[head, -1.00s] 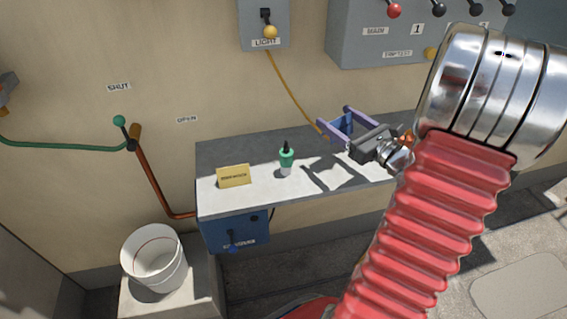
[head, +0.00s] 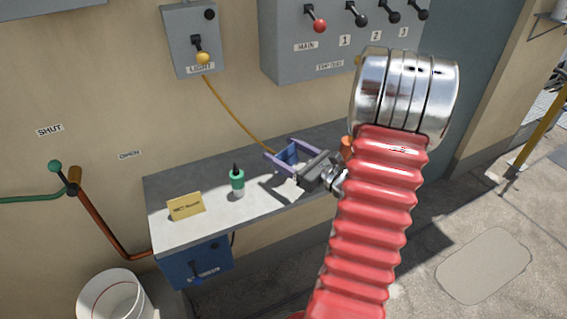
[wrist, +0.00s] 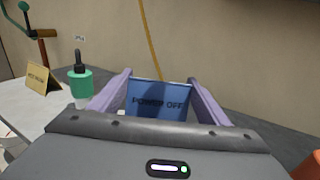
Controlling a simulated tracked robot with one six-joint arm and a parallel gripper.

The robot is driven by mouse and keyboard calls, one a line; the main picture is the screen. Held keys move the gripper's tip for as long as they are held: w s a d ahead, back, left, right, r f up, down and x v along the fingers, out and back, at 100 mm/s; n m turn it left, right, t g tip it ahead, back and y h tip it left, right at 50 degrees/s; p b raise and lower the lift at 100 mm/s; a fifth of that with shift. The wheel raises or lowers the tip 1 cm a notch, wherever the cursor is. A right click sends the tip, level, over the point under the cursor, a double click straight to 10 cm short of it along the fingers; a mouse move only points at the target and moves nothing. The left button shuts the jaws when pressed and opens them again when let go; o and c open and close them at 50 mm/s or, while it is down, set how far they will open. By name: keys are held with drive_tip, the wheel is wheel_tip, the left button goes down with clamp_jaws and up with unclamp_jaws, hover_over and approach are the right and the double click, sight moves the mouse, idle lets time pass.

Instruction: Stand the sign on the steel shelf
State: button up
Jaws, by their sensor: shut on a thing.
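A blue sign (head: 288,155) is gripped between the two purple fingers of my gripper (head: 279,149). In the wrist view the sign (wrist: 158,99) reads "POWER OFF" and looks upright; its lower edge is hidden behind the gripper body. The grey steel shelf (head: 215,215) runs along the wall, and my gripper is over its back part, right of centre. I cannot tell whether the sign touches the shelf. A yellow sign (head: 186,206) stands near the shelf's left end. A green bottle with a black tip (head: 237,181) stands between it and my gripper.
A blue box (head: 196,265) hangs under the shelf. A white bucket (head: 115,298) stands at lower left. A yellow cable (head: 233,115) runs down the wall behind the gripper from the light switch. An orange object (head: 346,147) is partly hidden by my arm.

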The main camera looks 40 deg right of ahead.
drive_tip(key=shift+f, duration=2.1)
drive_tip(key=o, duration=1)
drive_tip(key=shift+o, duration=0.2)
drive_tip(key=shift+s+d, duration=0.2)
drive_tip(key=shift+s, duration=1.8)
drive_tip(key=shift+s+d, duration=0.2)
drive_tip(key=shift+s, duration=1.75)
drive_tip(key=shift+s+d, duration=0.2)
drive_tip(key=shift+s, duration=1.8)
drive_tip(key=shift+a, duration=0.1)
